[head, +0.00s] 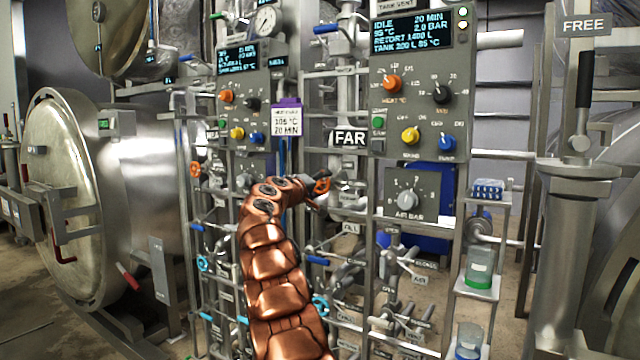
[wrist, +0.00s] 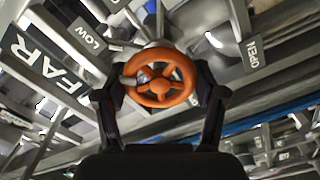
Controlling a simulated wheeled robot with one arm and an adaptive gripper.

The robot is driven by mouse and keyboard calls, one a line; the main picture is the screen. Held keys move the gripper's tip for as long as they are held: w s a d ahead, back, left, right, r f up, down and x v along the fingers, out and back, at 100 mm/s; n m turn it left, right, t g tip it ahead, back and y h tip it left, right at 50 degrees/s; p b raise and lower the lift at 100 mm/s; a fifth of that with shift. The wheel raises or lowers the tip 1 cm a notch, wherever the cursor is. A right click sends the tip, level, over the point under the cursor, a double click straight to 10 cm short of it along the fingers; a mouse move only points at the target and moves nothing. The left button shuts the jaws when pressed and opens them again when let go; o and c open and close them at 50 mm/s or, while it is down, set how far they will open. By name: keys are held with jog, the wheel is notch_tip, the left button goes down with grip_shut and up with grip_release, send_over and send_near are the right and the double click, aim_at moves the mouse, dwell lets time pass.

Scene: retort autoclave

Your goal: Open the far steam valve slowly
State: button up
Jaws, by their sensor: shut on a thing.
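The far steam valve has an orange handwheel (wrist: 160,80). In the wrist view it sits between the two dark fingers of my gripper (wrist: 162,95), which are shut on its rim from both sides. A FAR label (wrist: 48,68) is to its left, with a LOW plate (wrist: 88,36) and an OPEN plate (wrist: 254,54) on either side. In the head view the orange handwheel (head: 322,186) shows just below the FAR sign (head: 349,138), partly hidden by my gripper (head: 312,190). My copper-coloured arm reaches up to it from below.
A control panel (head: 412,75) with knobs and a display stands above right, with an AIR BAR dial (head: 407,201) below it. Another orange handwheel (head: 195,169) is to the left. Pipes and blue-handled levers crowd the rack. Shelves hold a green-bottomed beaker (head: 479,270).

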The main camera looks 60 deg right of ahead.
dwell(0.3)
jog(key=o, duration=1.1)
jog(key=shift+o, duration=0.2)
jog(key=shift+a, duration=0.15)
jog(key=shift+s+a, duration=0.1)
jog(key=shift+a, duration=1.05)
jog(key=a, duration=0.9)
jog(key=shift+s+a, duration=0.15)
jog(key=shift+a, duration=0.05)
